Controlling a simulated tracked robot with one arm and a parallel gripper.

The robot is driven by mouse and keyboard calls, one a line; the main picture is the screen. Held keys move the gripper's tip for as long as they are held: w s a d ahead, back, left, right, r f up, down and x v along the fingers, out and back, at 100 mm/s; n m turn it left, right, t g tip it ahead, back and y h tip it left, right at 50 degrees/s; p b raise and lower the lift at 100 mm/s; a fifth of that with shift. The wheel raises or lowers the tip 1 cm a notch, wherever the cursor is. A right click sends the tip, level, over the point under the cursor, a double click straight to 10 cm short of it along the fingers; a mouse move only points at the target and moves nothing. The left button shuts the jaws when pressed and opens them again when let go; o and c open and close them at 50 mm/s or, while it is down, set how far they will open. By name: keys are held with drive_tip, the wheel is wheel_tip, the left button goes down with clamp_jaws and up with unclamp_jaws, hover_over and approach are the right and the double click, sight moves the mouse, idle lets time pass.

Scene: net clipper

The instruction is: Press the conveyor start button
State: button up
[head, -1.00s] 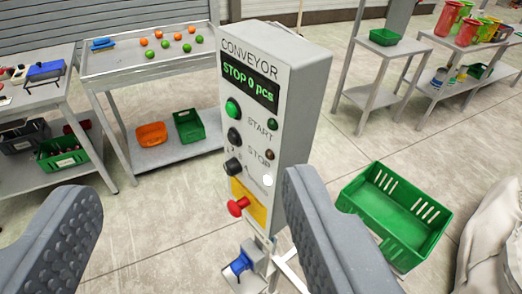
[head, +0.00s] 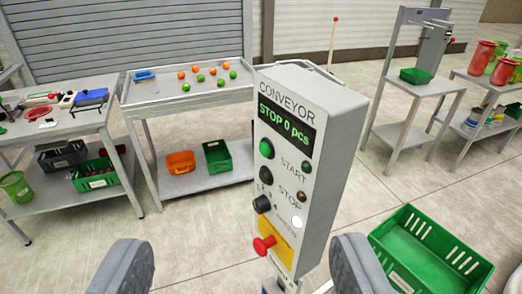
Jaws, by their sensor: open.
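The conveyor control box (head: 322,160) stands upright in the middle of the head view. Its display (head: 285,125) reads "STOP 0 pcs". The green start button (head: 266,149) is on the front face, below the display and left of the word START. A black stop button (head: 265,173) is under it, then a black knob (head: 262,204) and a red mushroom button (head: 263,245) on a yellow plate. My gripper (head: 243,275) is open and empty, its two fingers wide apart at the bottom of the view. The fingertips appear lower than the start button, with no visible contact on it.
A tray table (head: 185,95) with orange and green balls stands behind left, beside a tool table (head: 60,125). A green crate (head: 425,250) is on the floor at right. Grey shelves (head: 410,95) stand behind right. Floor left of the box is open.

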drive_tip(key=shift+c, duration=0.3)
clamp_jaws()
idle(1.3)
